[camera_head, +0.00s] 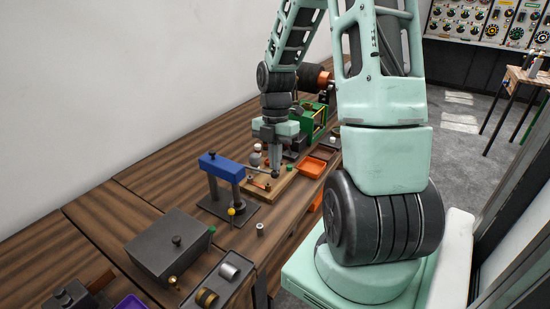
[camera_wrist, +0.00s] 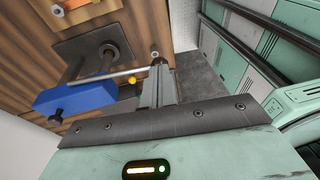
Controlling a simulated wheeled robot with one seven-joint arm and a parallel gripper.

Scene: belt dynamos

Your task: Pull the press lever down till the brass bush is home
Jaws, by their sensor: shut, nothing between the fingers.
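The press has a blue head (camera_head: 222,167) on dark posts over a dark base plate (camera_head: 240,215). The blue head also shows in the wrist view (camera_wrist: 75,97). Its press lever (camera_wrist: 110,75) is a thin grey rod running out from the head, with a dark knob at its end; the rod also shows in the head view (camera_head: 255,168). My gripper (camera_head: 275,168) is shut and empty at the knob end of the lever. In the wrist view its fingertips (camera_wrist: 159,72) overlap the knob; contact cannot be told.
A small grey cylinder (camera_head: 260,229) is on the bench nearby. A wooden board (camera_head: 265,191) with small parts and an orange tray (camera_head: 312,167) lie beyond. A dark lidded box (camera_head: 168,248) is nearer, left of the press.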

